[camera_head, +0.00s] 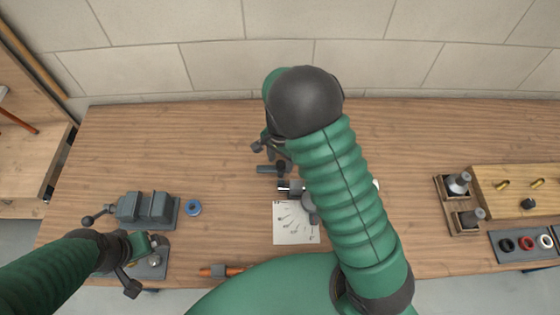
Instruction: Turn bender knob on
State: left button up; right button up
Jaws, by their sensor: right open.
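My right arm reaches up over the middle of the workbench and hides much of what lies under it. My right gripper (268,152) is open, at the far end of that arm; its fingers are partly hidden. Just below it are dark grey and metallic parts (287,188), probably the bender, mostly covered by my arm. I cannot make out its knob or the knob's setting. My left gripper (146,264) has its fingers apart, over a small grey plate with round parts (156,270) at the bench's front left.
A grey vise (147,208) and a blue ring (193,207) are at the left. A paper sheet (290,236) and an orange-handled tool (222,271) are near the front. A wooden holder (440,190) and a ring tray (506,258) are at the right. The back left of the bench is clear.

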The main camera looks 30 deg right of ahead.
jog(key=shift+s+f, duration=0.2)
jog(key=shift+f, duration=0.35)
jog(key=shift+w+f, duration=0.1)
jog(key=shift+w, duration=0.1)
grip_shut()
dwell(0.9)
